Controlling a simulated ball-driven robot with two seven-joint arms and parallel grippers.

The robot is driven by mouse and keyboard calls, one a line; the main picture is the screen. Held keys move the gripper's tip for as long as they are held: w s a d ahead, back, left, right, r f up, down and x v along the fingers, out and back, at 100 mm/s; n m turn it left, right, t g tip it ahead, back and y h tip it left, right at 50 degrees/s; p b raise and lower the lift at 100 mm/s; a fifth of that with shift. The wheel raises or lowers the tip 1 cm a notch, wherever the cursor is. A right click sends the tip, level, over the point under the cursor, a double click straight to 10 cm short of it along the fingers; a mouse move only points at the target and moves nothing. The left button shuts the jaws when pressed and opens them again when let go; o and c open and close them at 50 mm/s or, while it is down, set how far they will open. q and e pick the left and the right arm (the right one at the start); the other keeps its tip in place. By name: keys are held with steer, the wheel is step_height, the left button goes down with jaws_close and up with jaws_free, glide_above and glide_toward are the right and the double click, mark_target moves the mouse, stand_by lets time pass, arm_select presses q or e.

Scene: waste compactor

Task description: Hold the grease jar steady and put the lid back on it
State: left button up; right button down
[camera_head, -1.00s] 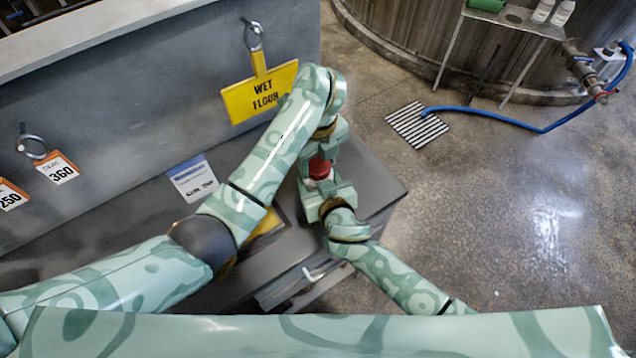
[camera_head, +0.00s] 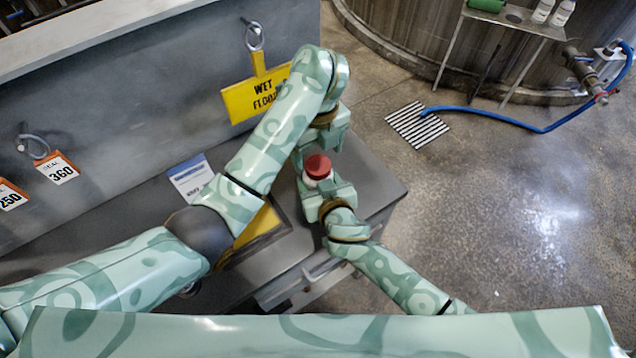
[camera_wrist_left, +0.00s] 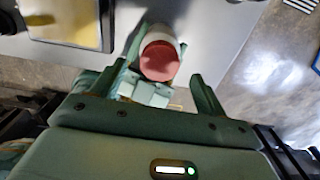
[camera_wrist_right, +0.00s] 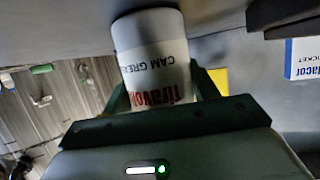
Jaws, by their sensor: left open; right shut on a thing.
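The white grease jar (camera_wrist_right: 155,65), printed with "CAM GREASE", is held by my right gripper (camera_head: 322,187), which is shut around its side. The red lid (camera_head: 318,166) is on top of the jar, and no clear gap shows between them; I cannot tell how tightly it sits. My left gripper (camera_head: 322,146) is open just beyond the lid in the head view. In the left wrist view the lid (camera_wrist_left: 161,62) lies between the spread fingers, apart from them. The white jar wall (camera_wrist_left: 158,32) shows behind the lid there.
The dark grey bench (camera_head: 375,185) lies under both grippers, with a yellow-topped tray (camera_head: 250,232) to the left. Yellow "WET FLOOR" (camera_head: 240,103) and white-orange tags (camera_head: 60,168) hang on the grey wall. A blue-white card (camera_head: 190,178) is behind my left arm.

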arm_select(q)
step_height(320, 180, up, 9)
stand_by(0.3)
steer(key=shift+f, duration=0.1)
arm_select(e)
steer(key=shift+c, duration=1.6)
jaws_free()
arm_select(q)
step_height(320, 180, up, 2)
steer(key=shift+r+p, duration=0.15)
steer(key=shift+p, duration=0.85)
arm_select(e)
steer(key=v, duration=1.6)
steer(key=shift+s, duration=0.2)
